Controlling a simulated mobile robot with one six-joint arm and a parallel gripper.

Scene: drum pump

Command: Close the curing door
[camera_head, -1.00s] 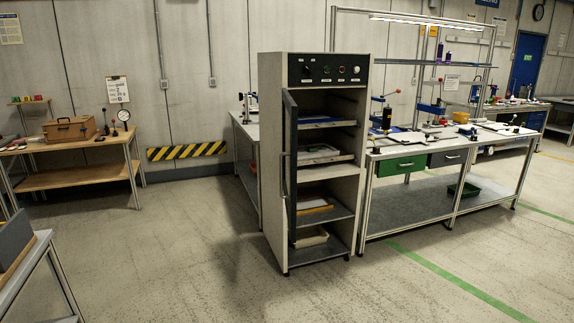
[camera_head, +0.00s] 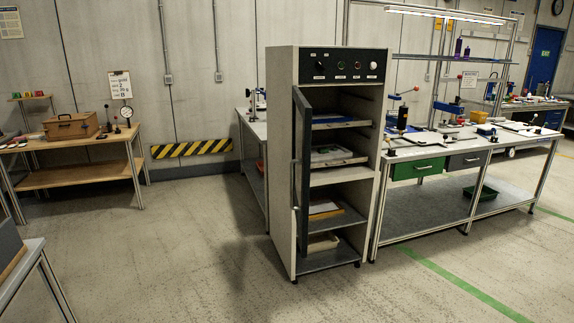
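The curing cabinet (camera_head: 284,150) stands upright in the middle of the view, with a dark control panel (camera_head: 346,66) of knobs and lights at its top. Its curing door (camera_head: 302,180) is hinged on the left side and stands open, swung out towards me and seen nearly edge-on. A long vertical handle (camera_head: 294,185) shows on the door's outer face. Inside are several shelves, with trays such as the upper tray (camera_head: 338,123) and a lower tray (camera_head: 322,243). My gripper is not in view.
A workbench (camera_head: 430,215) with green and grey drawers adjoins the cabinet on the right. A wooden table (camera_head: 80,166) with a wooden case stands at the left, and a bench corner (camera_head: 36,250) is at the near left. The floor (camera_head: 180,255) in front and left of the cabinet is clear.

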